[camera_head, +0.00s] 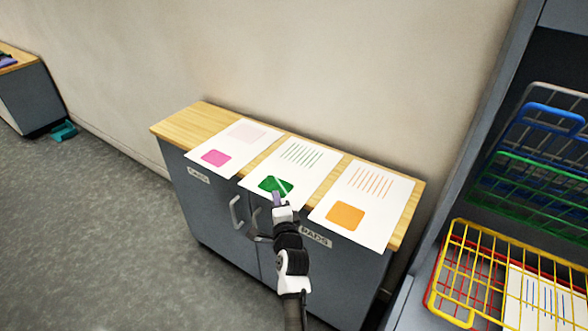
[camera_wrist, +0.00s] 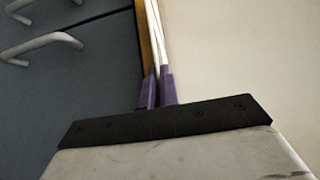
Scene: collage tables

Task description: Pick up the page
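Three white pages lie side by side on a wooden cabinet top (camera_head: 178,127) in the head view, overhanging its front edge. The left page (camera_head: 239,141) has a pink patch, the middle page (camera_head: 296,176) a green patch, and the right page (camera_head: 368,203) an orange patch. My gripper (camera_head: 277,198) is at the front edge of the middle page and covers part of it. In the wrist view, the purple fingertips (camera_wrist: 158,86) are close together, with a thin white page edge running between them. They look shut on the middle page, which still lies flat.
The grey cabinet front has handles (camera_head: 236,213) close to my gripper. A wall (camera_head: 300,70) stands behind. At right, a shelf unit holds blue, green, yellow (camera_head: 462,270) and red wire baskets, with a page inside. Open floor (camera_head: 120,250) lies at left.

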